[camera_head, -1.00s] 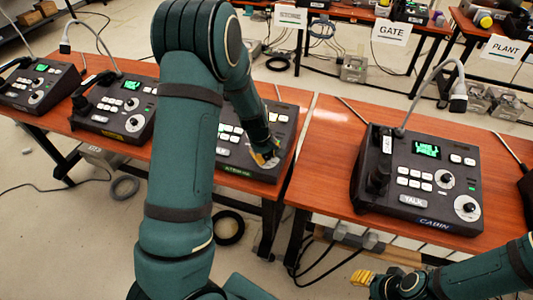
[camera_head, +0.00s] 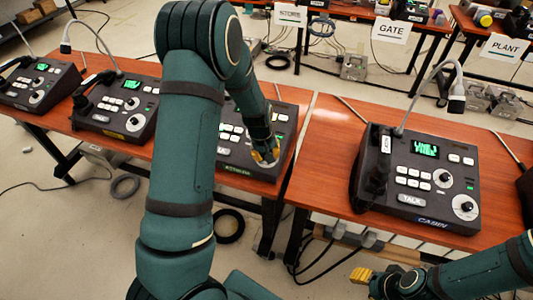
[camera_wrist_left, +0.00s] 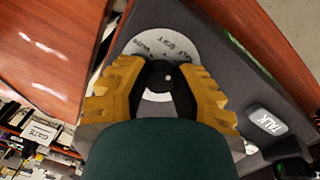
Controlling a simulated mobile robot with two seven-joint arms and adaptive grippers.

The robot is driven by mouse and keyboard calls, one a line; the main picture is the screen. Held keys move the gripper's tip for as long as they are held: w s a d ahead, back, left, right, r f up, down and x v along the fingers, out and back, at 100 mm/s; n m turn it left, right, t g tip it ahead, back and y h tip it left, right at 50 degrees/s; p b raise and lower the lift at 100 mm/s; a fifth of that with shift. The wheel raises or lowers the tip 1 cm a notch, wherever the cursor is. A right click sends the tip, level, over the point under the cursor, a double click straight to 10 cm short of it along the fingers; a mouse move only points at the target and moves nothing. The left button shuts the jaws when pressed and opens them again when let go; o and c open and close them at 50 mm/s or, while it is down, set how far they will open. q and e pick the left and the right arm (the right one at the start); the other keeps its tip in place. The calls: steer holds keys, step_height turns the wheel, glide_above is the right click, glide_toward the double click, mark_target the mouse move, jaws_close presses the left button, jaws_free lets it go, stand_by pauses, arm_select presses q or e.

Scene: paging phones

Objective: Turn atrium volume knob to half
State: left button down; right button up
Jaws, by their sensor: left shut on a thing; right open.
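The atrium paging phone (camera_head: 262,172) is the dark console behind my left arm, at the right end of the left table; its green-lettered front label is partly legible. My left gripper (camera_head: 264,157) reaches down to its lower right corner. In the left wrist view the yellow fingers of the left gripper (camera_wrist_left: 160,85) are on both sides of the black volume knob (camera_wrist_left: 160,72), closed on it. A pale round dial plate (camera_wrist_left: 165,42) with printed words surrounds the knob; its lower part is mostly hidden. My right gripper (camera_head: 362,275) is open and empty at the lower right, below the right table's front edge.
The cabin phone (camera_head: 420,180) stands on the right table, and two more phones (camera_head: 118,107) stand to the left. A white TALK button (camera_wrist_left: 268,120) is beside the knob. A gap separates the two tables.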

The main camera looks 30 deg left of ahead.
arm_select(q)
steer(key=shift+s+d+f, duration=0.1)
steer(key=shift+s, duration=0.05)
steer(key=c, duration=0.7)
jaws_free()
steer(key=shift+c, duration=0.2)
steer(key=shift+r, duration=0.3)
step_height(320, 180, up, 11)
steer(key=s, duration=0.2)
steer(key=shift+a+r, duration=0.2)
steer(key=shift+a, duration=0.05)
